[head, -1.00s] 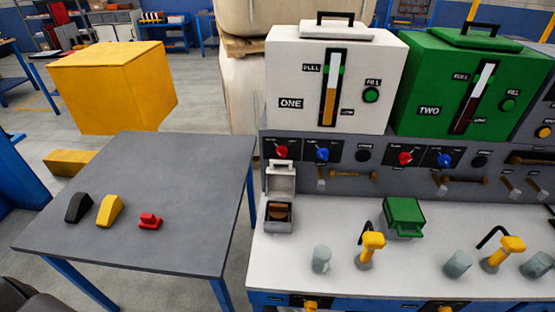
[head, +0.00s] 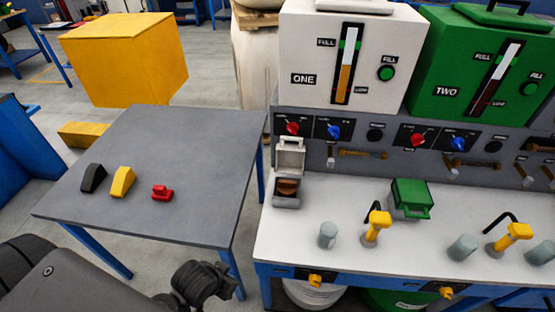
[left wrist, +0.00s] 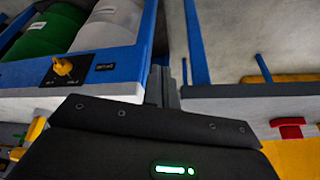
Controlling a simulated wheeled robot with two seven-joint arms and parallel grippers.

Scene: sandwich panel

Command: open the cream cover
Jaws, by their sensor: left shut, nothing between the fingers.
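The cream cover (head: 290,152) stands upright, hinged at the back of a small cream box (head: 286,203) at the panel's left end. The box is uncovered, with a brown rounded part (head: 287,186) inside. My left gripper (head: 222,280) is low at the bottom of the head view, in front of the gap between side table and panel, well apart from the cover. It is shut and empty. In the left wrist view its dark body fills the bottom and the cover cannot be made out. My right gripper is not in view.
A green box (head: 409,197) and yellow-topped levers (head: 376,222) stand on the white panel top (head: 340,205). The grey side table (head: 190,160) holds black, yellow and red pieces (head: 162,192). Its right part is clear. Yellow knobs (head: 315,280) stick out of the panel's front edge.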

